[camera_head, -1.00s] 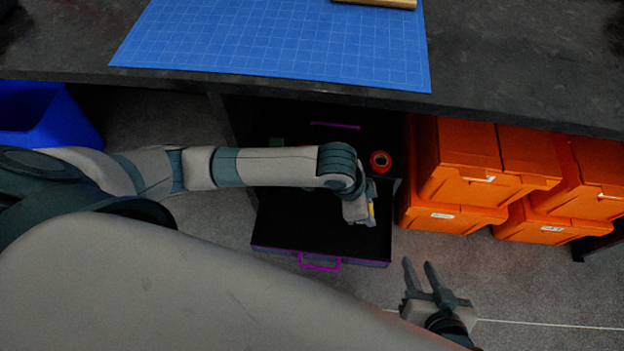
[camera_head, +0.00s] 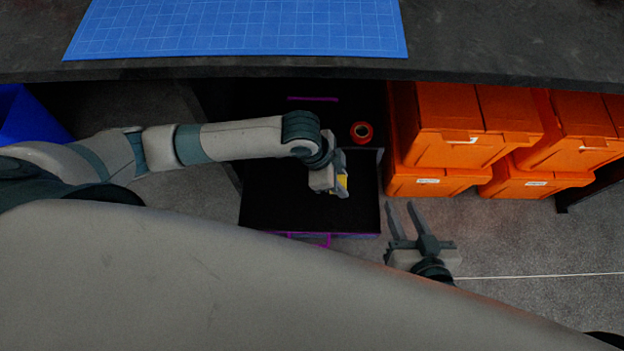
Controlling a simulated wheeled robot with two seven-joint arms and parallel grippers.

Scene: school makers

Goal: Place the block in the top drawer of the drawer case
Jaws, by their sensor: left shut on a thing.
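The drawer case stands under the dark workbench, and its top drawer (camera_head: 270,212) is pulled out toward me, with a black interior and a magenta handle (camera_head: 318,240). My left gripper (camera_head: 340,185) is over the right half of the open drawer, shut on a yellow block (camera_head: 343,183). The gripper hides most of the block, and I cannot tell how high it is above the drawer floor. My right gripper (camera_head: 401,218) is open and empty, just right of the drawer's front corner.
A red tape roll (camera_head: 361,131) lies behind the open drawer. Orange bins (camera_head: 465,125) are stacked to the right under the bench. A blue cutting mat (camera_head: 240,28) lies on the workbench (camera_head: 490,45). A blue bin (camera_head: 28,122) stands at the left.

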